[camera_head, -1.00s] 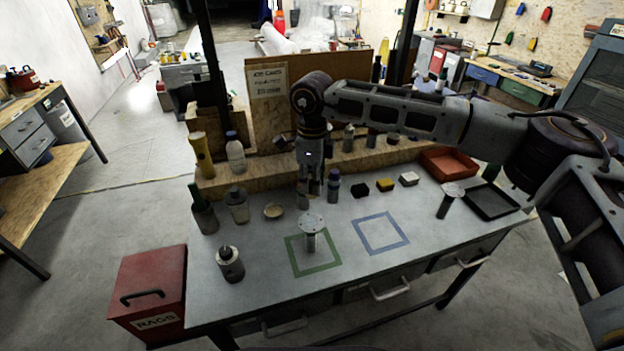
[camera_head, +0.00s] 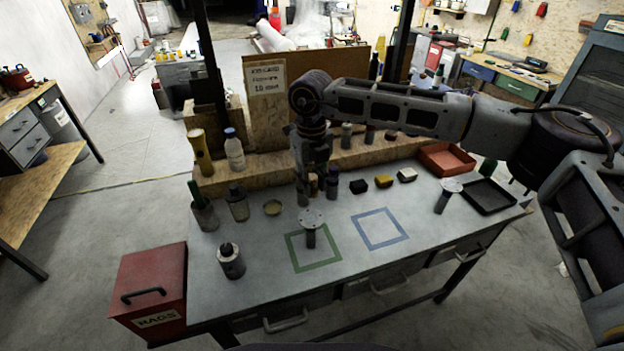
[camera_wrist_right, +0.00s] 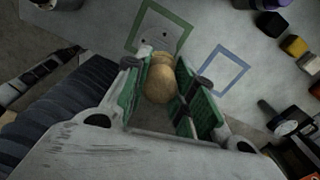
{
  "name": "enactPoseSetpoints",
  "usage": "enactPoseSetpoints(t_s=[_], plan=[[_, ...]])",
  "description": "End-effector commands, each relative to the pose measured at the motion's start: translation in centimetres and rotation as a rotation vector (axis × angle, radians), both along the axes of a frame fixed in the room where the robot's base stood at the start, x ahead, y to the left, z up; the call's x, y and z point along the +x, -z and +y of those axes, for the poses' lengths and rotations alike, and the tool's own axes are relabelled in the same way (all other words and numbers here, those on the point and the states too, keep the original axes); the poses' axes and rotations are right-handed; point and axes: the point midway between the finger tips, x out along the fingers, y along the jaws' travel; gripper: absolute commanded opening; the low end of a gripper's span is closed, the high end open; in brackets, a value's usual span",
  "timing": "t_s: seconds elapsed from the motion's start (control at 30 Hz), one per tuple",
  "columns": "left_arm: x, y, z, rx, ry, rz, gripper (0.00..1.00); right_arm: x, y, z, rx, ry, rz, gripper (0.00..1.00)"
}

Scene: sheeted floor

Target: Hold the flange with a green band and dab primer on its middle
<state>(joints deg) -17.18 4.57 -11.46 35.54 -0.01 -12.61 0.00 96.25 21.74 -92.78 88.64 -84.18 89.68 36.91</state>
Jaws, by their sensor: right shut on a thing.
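A grey flange (camera_head: 311,217) with a round, holed plate on top of a stem stands upright in the green square on the table. Its plate also shows in the wrist view (camera_wrist_right: 163,32). A second similar flange (camera_head: 450,186) stands at the table's right; I cannot make out a green band on either. My right gripper (camera_head: 303,196) is just behind the first flange in the head view. In the wrist view its green-padded fingers are shut on a tan, rounded, wood-like tool (camera_wrist_right: 160,80). The tool's far end is hidden. My left gripper is not in view.
The blue square (camera_head: 380,229) is empty. Several bottles, a shallow tan dish (camera_head: 272,208) and a dark canister (camera_head: 231,261) stand at the left. Small blocks, an orange tray (camera_head: 446,159) and a black tray (camera_head: 489,196) are at the right. A raised wooden ledge (camera_head: 230,183) runs behind.

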Motion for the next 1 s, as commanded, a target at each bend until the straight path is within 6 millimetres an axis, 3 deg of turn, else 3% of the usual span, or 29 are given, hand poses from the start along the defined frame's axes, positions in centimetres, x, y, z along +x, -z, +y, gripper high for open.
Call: enactPoseSetpoints(t_s=[1.0], plan=[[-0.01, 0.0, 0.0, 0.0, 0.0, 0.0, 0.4, -0.54, -0.02, 0.23, 0.0, 0.815, 0.0, 0.07]])
